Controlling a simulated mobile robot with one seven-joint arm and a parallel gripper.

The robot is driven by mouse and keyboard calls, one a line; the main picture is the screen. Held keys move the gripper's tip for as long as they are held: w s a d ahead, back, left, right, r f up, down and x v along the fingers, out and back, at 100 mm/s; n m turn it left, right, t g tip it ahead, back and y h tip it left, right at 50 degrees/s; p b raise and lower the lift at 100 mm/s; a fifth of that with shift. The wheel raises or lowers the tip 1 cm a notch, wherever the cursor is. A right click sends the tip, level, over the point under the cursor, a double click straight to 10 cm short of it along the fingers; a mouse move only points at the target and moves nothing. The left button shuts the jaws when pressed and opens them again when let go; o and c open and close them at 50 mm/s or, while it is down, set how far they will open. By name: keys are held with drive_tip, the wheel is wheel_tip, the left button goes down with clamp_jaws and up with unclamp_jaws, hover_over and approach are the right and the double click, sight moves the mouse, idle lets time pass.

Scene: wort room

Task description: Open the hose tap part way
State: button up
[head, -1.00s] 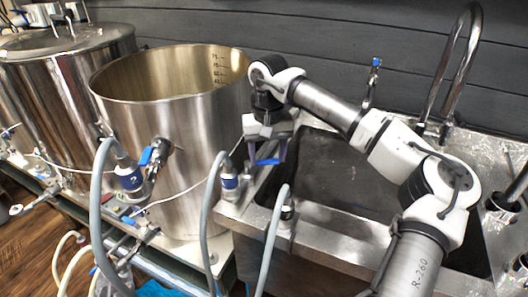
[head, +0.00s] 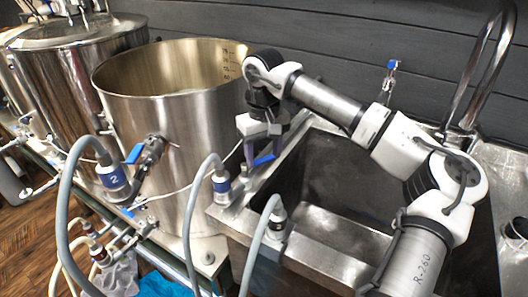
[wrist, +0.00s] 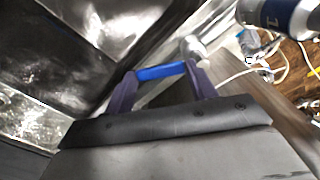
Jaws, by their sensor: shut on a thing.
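My gripper (head: 262,158) is over the left rim of the sink, beside the large steel pot. In the wrist view its two purple fingers (wrist: 161,84) are shut on a blue lever handle (wrist: 160,72), which spans the gap between them. The blue handle also shows in the head view (head: 264,160), just below the fingers. A pale metal tap fitting (wrist: 192,46) shows beside the handle in the wrist view. The rest of the tap body is hidden, so its exact opening cannot be told.
The open steel pot (head: 170,120) has its own blue-handled valve (head: 150,150). Grey hoses (head: 192,200) with blue-banded fittings loop close left of the gripper. The empty sink basin (head: 340,190) lies right, with a tall faucet (head: 490,70) and a small blue-topped tap (head: 391,70) behind.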

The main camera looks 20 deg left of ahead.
sight(263, 159)
drive_tip(key=shift+w+a, duration=0.1)
drive_tip(key=shift+w, duration=0.05)
idle(0.4)
drive_tip(key=o, duration=1.4)
wheel_tip(263, 159, up, 14)
drive_tip(key=shift+f, duration=0.1)
